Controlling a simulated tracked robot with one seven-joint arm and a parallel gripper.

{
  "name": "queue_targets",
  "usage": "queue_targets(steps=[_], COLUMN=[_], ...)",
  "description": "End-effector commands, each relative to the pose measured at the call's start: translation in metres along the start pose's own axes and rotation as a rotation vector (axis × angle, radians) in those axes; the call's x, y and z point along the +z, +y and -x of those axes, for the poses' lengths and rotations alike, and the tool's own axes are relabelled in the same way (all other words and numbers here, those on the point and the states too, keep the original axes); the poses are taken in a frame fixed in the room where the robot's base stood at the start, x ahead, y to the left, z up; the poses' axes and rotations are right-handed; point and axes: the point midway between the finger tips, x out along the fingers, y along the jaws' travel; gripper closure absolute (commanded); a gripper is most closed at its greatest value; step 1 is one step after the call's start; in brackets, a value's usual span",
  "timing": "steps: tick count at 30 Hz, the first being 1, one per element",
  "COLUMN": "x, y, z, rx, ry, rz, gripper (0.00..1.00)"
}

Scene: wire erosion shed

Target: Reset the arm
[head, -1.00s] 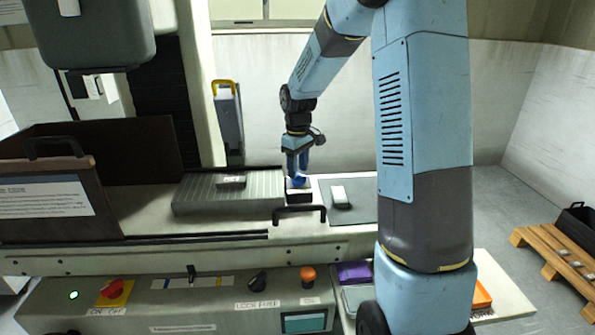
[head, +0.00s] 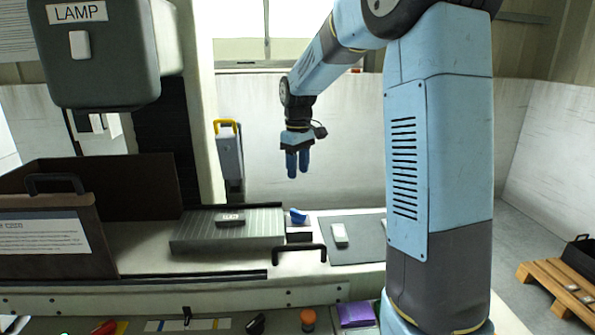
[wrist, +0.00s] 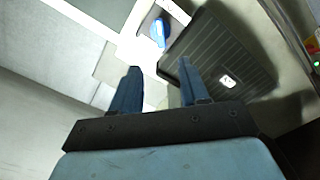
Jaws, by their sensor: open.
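My gripper (head: 298,164) hangs from my light blue arm, fingers pointing down, above the machine bed. Its two blue fingers are apart with nothing between them, and they also show in the wrist view (wrist: 157,92). A small blue object (head: 298,216) sits on a dark block (head: 299,235) below my gripper, clear of the fingers. The blue object also shows beyond the fingers in the wrist view (wrist: 158,32).
A grey ribbed plate (head: 205,236) with a small labelled block (head: 230,219) lies left of the dark block. A grey mat (head: 368,237) with a pale item (head: 340,235) lies right. A black handle (head: 299,249) stands in front. The lamp housing (head: 95,55) overhangs at upper left.

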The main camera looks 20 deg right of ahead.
Motion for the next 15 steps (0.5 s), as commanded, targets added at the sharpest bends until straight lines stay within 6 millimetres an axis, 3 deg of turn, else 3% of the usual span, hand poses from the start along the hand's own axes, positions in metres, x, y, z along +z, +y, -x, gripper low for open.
queue_targets(steps=[8, 15], x=[0.005, 0.044], y=[-0.005, -0.036], z=[0.006, 0.038], rx=[0.012, 0.072], ry=[0.008, 0.059], rz=[-0.011, -0.099], gripper=[0.55, 0.55])
